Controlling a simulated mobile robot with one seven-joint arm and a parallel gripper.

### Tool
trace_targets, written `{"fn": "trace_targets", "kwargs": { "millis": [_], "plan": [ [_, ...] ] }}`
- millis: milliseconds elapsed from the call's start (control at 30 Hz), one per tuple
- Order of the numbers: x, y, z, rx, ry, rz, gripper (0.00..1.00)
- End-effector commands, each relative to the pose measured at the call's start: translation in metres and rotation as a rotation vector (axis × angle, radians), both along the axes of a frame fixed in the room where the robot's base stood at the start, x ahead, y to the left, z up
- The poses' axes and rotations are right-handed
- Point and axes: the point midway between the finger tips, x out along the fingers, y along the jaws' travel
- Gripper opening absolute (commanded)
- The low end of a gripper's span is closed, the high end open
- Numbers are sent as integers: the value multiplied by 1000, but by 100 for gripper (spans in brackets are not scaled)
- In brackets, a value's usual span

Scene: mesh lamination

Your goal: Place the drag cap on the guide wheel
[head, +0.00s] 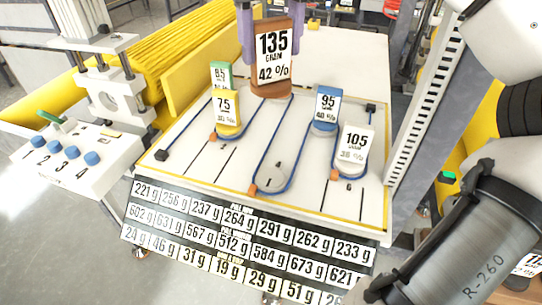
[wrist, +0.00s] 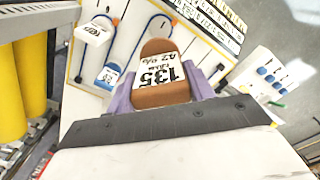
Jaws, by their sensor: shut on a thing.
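My gripper (head: 271,40), with two purple fingers, is shut on a brown drag cap (head: 272,82) marked 135 gram, 42 %. It holds the cap upright over the back part of the white board (head: 210,178). In the wrist view, the cap (wrist: 160,97) sits between the purple fingers (wrist: 162,90). A blue cord (head: 292,150) runs on the board and curves around a rounded end at the front middle, below the held cap. Whether the cap touches anything beneath is unclear.
Other caps stand on the board: green (head: 221,76), yellow (head: 227,110), blue (head: 326,107) and white (head: 354,143). A black number panel (head: 245,240) lies along the front edge. A panel with blue knobs (head: 75,160) is at left. The board's front middle is free of caps.

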Motion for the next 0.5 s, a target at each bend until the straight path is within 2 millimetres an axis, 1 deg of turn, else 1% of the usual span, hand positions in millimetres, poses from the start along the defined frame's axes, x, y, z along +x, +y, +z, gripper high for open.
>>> {"fn": "trace_targets", "kwargs": {
  "millis": [167, 400, 467, 500],
  "plan": [
    [-1, 1, -24, 0, -1, 2, 8],
    [-1, 1, -67, 1, 0, 2, 8],
    [-1, 1, -76, 4, 3, 9, 8],
    [-1, 1, -85, 5, 4, 9, 8]
  ]
}}
